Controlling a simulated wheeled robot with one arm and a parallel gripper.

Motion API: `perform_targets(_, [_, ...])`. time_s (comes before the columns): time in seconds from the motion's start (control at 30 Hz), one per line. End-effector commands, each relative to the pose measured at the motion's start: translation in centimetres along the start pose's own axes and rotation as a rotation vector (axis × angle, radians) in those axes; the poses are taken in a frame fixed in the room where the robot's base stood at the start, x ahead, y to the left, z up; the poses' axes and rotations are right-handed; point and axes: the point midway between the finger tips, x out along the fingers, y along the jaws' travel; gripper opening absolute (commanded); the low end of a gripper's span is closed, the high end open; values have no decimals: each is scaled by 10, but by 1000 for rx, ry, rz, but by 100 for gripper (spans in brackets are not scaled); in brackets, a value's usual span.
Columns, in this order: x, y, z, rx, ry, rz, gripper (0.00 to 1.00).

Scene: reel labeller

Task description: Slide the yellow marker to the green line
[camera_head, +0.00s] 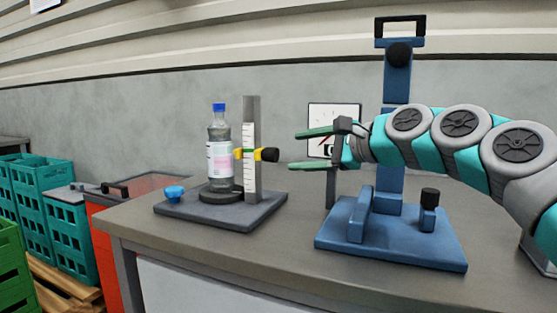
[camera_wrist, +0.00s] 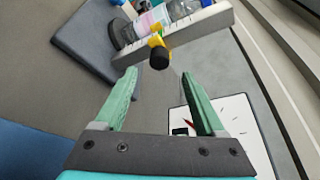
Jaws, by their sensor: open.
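The yellow marker (camera_head: 240,153) sits around an upright scale post (camera_head: 251,120) about midway up, with a black knob (camera_head: 269,154) on its right side. In the wrist view the marker (camera_wrist: 155,41) and its black knob (camera_wrist: 159,59) lie just ahead of the fingertips. My gripper (camera_head: 294,150) is open and empty, with its two green fingers pointing left at about the knob's height, a small gap away. In the wrist view the gripper (camera_wrist: 160,73) has the knob between and just beyond its tips. I cannot make out the green line on the scale.
A clear bottle (camera_head: 220,150) with a blue cap stands on a dark disc left of the post, on a grey base (camera_head: 260,214). A blue stand (camera_head: 390,250) is close below and behind my arm. Crates (camera_head: 60,185) stand left.

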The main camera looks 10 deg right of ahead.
Motion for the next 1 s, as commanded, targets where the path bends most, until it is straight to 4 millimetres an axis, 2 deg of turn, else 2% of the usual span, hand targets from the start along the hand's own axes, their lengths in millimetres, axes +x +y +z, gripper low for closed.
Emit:
perform_targets(0.17, [5, 2, -2, 6, 1, 1, 72])
perform_targets(0.5, [55, 2, -3, 6, 2, 3, 72])
perform_targets(0.63, [69, 2, -3, 6, 2, 3, 72])
perform_targets(0.8, [77, 2, -3, 7, 2, 1, 72])
perform_targets(1.0, [78, 2, -3, 6, 3, 0, 72])
